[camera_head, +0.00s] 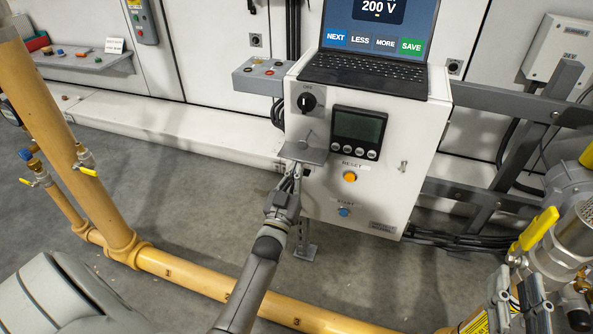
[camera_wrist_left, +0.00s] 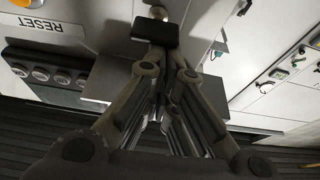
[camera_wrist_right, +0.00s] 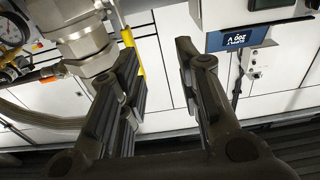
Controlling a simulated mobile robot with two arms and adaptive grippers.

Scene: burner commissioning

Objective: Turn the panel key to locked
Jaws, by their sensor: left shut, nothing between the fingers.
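The white control panel (camera_head: 368,190) stands in the middle of the head view, with a black rotary switch (camera_head: 306,101) marked OFF at its upper left. A grey plate (camera_head: 303,152) juts from its left front; it also shows in the left wrist view (camera_wrist_left: 108,84). A small metal fitting (camera_head: 403,167) sits at the panel's right; I cannot tell whether it is the key. My left gripper (camera_head: 292,178) is shut and empty, just below the plate. In its wrist view a dark block (camera_wrist_left: 155,33) shows at the fingertips (camera_wrist_left: 164,62). My right gripper (camera_wrist_right: 160,65) is open and empty, far right.
A laptop (camera_head: 370,70) stands on the panel. The panel front carries a display (camera_head: 358,132), an orange reset button (camera_head: 349,176) and a blue start button (camera_head: 344,212). Yellow pipes (camera_head: 170,268) run at left and below. A yellow-handled valve (camera_head: 538,228) is near my right gripper.

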